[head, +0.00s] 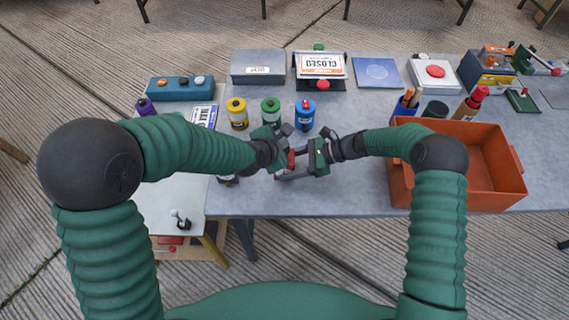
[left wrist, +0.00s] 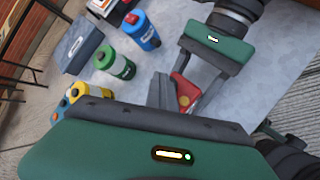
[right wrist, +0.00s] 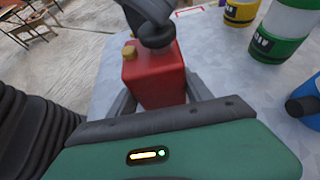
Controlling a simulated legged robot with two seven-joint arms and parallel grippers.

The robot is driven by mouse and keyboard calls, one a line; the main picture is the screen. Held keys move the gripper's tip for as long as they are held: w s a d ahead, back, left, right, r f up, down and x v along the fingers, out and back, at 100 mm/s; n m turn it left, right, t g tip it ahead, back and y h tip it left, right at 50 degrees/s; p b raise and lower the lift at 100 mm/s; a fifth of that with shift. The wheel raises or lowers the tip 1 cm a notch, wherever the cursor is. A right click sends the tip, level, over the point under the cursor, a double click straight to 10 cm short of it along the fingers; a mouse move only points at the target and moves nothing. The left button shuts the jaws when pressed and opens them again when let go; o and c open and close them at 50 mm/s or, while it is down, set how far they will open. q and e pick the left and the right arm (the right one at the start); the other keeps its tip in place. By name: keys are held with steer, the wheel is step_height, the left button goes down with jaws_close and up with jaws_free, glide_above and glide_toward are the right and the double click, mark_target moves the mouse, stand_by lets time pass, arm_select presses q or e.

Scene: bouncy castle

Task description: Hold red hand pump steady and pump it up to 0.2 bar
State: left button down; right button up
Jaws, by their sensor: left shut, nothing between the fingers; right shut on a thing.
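The red hand pump (head: 291,160) is small and partly covered by my grippers in the head view. In the right wrist view its red body (right wrist: 156,80) has a brass cap on one side and a dark round part on top. My right gripper (head: 288,175) is shut on the red body, one finger on each side. My left gripper (head: 286,133) is shut and empty, close above the pump. In the left wrist view the pump (left wrist: 184,90) shows beside the left fingers (left wrist: 161,88). Whether the left fingers touch it, I cannot tell. No pressure reading is legible.
Yellow (head: 237,113), green (head: 270,110) and blue (head: 305,114) canisters stand just behind my grippers. An orange crate (head: 500,190) stands to the right. A grey box (head: 259,67), a CLOSED sign (head: 320,66) and a blue panel (head: 377,72) line the back. The front table edge is near.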

arm_select(q)
steer(key=shift+s+a+f, duration=0.15)
steer(key=shift+s+f, duration=0.2)
steer(key=shift+f, duration=0.3)
steer(key=shift+s+a+f, duration=0.1)
steer(key=shift+s+f, duration=0.2)
steer(key=shift+f, duration=0.3)
step_height(320, 180, up, 6)
steer(key=shift+w+r, duration=0.15)
steer(key=shift+r, duration=0.1)
steer(key=shift+w, duration=0.15)
stand_by(2.2)
